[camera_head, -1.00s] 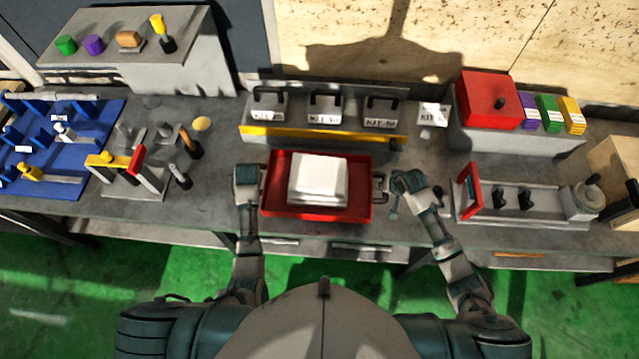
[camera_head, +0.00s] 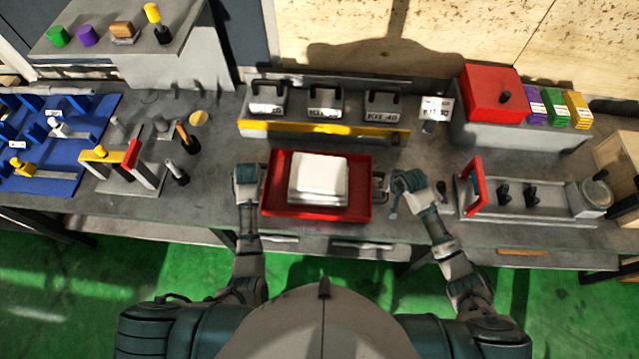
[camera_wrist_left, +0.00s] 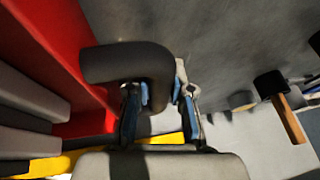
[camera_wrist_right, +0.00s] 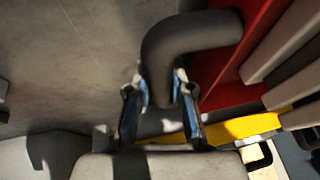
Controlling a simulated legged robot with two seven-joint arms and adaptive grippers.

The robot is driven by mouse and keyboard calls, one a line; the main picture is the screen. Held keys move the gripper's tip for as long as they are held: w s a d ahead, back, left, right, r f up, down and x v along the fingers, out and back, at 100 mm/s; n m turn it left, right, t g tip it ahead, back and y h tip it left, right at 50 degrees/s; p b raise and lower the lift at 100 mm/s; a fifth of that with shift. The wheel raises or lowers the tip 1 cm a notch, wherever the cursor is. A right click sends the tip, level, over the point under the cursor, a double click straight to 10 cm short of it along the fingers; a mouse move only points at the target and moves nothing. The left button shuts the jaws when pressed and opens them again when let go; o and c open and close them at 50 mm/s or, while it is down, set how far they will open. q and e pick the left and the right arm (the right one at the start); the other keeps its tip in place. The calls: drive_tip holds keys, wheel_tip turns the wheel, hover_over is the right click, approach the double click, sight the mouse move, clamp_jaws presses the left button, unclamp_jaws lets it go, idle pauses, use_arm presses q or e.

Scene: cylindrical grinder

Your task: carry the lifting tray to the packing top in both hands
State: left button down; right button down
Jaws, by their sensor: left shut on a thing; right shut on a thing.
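The lifting tray (camera_head: 316,212) is red with a dark handle at each end and holds a stack of white and grey blocks (camera_head: 319,176). In the head view it is level in front of me, over the grey bench top. My left gripper (camera_head: 256,182) is shut on the tray's left handle, which shows in the left wrist view (camera_wrist_left: 125,64). My right gripper (camera_head: 388,184) is shut on the right handle, which shows in the right wrist view (camera_wrist_right: 185,42). I cannot tell how far the tray is above the bench. No surface is clearly marked as the packing top.
A yellow-edged rack (camera_head: 324,130) with several labelled kit weights stands behind the tray. To the right are a fixture with a red upright (camera_head: 475,185) and a red box (camera_head: 492,93). Left are a gauge stand (camera_head: 122,163), small tools and a blue board (camera_head: 40,140).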

use_arm(q)
drive_tip(key=shift+f+b, duration=0.65)
use_arm(e)
drive_tip(key=shift+a+f, duration=0.1)
drive_tip(key=shift+f, duration=0.5)
use_arm(q)
drive_tip(key=c, duration=1.2)
unclamp_jaws()
drive_tip(key=shift+s, duration=0.1)
use_arm(e)
drive_tip(key=c, duration=1.2)
unclamp_jaws()
drive_tip(key=shift+s+f, duration=0.1)
use_arm(q)
drive_tip(key=shift+o, duration=0.8)
drive_tip(key=shift+s, duration=0.1)
use_arm(e)
drive_tip(key=shift+o, duration=0.8)
drive_tip(key=shift+s, duration=0.15)
use_arm(q)
drive_tip(key=v, duration=1.1)
drive_tip(key=shift+s+d+r, duration=0.1)
drive_tip(key=shift+d+r, duration=0.05)
drive_tip(key=shift+r, duration=0.25)
use_arm(e)
drive_tip(key=shift+d+r, duration=0.2)
drive_tip(key=shift+r, duration=0.05)
drive_tip(key=v, duration=1.1)
drive_tip(key=shift+r, duration=0.15)
